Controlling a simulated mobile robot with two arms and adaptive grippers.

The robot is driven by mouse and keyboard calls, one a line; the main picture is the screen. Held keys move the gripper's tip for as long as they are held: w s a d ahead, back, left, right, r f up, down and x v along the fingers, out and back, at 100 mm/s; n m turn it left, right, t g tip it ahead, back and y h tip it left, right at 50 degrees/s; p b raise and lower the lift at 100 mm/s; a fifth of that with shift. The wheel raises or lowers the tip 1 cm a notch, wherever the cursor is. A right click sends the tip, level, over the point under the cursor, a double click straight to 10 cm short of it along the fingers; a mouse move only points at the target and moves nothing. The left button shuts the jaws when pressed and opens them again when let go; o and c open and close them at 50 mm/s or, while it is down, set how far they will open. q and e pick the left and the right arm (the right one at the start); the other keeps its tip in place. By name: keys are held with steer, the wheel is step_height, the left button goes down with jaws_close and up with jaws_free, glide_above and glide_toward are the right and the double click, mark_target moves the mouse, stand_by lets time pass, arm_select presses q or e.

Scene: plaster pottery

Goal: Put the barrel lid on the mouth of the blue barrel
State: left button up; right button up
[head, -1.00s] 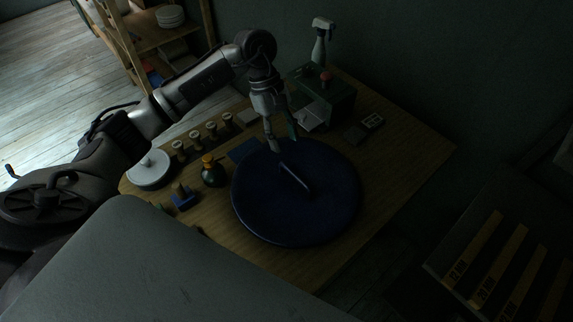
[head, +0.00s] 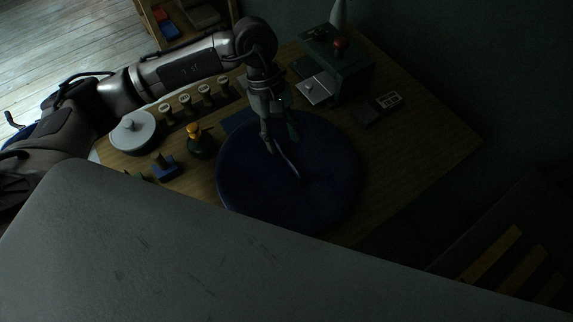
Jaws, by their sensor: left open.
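The barrel lid (head: 325,185) is a large dark blue disc lying flat on the wooden table, with a thin bar handle (head: 289,164) across its middle. My left gripper (head: 281,146) is open, pointing down over the lid, its fingertips close to the far end of the handle. I cannot tell whether they touch it. The blue barrel is not clearly visible; a bit of blue (head: 20,134) shows behind my arm at the far left, too little to tell what it is. My right gripper is not in view.
The wooden table (head: 430,140) also holds a white lidded pot (head: 133,132), a dark bottle with a yellow top (head: 200,142), several stamps (head: 186,104) and a green box (head: 345,68). A slatted rack (head: 510,262) stands at the lower right. The table's right side is clear.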

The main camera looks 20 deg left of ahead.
mark_target(286, 155)
arm_select(q)
steer(key=shift+x, duration=1)
steer(key=p+x, duration=0.1)
steer(key=x, duration=0.2)
steer(key=shift+f+p, duration=0.3)
steer(key=shift+f, duration=0.1)
steer(key=shift+s+d+f, duration=0.1)
steer(key=shift+d+f, duration=0.05)
steer(key=shift+f, duration=0.2)
steer(key=shift+c, duration=0.2)
steer(key=c, duration=0.8)
jaws_close()
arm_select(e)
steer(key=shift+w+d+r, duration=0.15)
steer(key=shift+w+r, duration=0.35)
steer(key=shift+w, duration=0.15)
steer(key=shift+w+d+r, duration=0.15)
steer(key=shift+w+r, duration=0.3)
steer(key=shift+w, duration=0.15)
